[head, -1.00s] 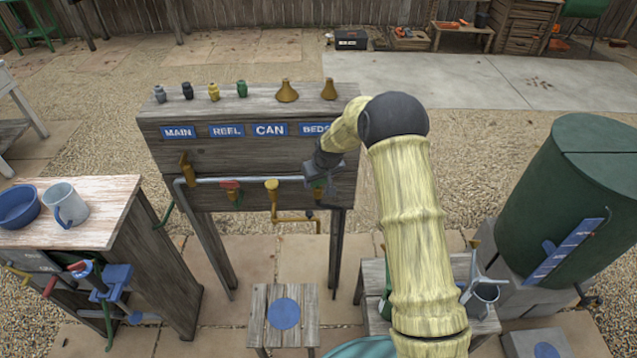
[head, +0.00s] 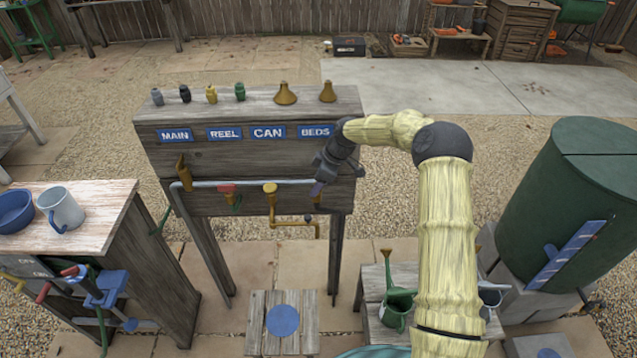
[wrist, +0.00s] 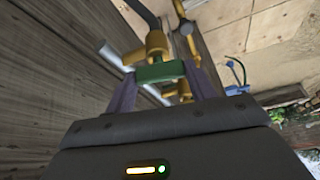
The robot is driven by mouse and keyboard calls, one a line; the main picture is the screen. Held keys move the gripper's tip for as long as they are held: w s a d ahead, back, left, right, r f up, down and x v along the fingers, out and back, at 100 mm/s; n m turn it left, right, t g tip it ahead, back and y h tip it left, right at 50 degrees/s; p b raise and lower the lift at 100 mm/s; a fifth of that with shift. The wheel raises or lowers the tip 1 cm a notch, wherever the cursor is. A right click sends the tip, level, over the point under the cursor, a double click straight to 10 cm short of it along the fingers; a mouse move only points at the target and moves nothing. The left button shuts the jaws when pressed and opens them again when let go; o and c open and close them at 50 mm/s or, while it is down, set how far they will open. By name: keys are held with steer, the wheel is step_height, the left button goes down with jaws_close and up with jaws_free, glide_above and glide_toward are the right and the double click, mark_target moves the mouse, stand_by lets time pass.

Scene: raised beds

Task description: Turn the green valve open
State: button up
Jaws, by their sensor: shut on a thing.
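The green valve handle (wrist: 160,73) sits on a brass valve body (wrist: 156,45) and shows between my two purple fingers in the wrist view. My gripper (wrist: 162,85) is shut on it, one finger at each end. In the head view my gripper (head: 317,189) is at the right end of the grey pipe, below the BEDS label (head: 316,131). There it hides most of the handle.
The wooden board (head: 230,155) carries the pipe (head: 240,183), a red-handled valve (head: 228,188) and a yellow valve (head: 270,189). A watering can (head: 397,305) stands on a low bench below my arm. A green barrel (head: 570,215) is at the right.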

steer(key=shift+w+n+g, duration=0.1)
steer(key=shift+n+g, duration=0.4)
steer(key=shift+n, duration=0.8)
steer(key=o, duration=1)
steer(key=shift+w, duration=0.1)
steer(key=shift+d, duration=0.1)
steer(key=b+v, duration=0.3)
steer(key=v, duration=1.4)
steer(key=shift+d+r+b, duration=0.15)
steer(key=shift+b, duration=0.15)
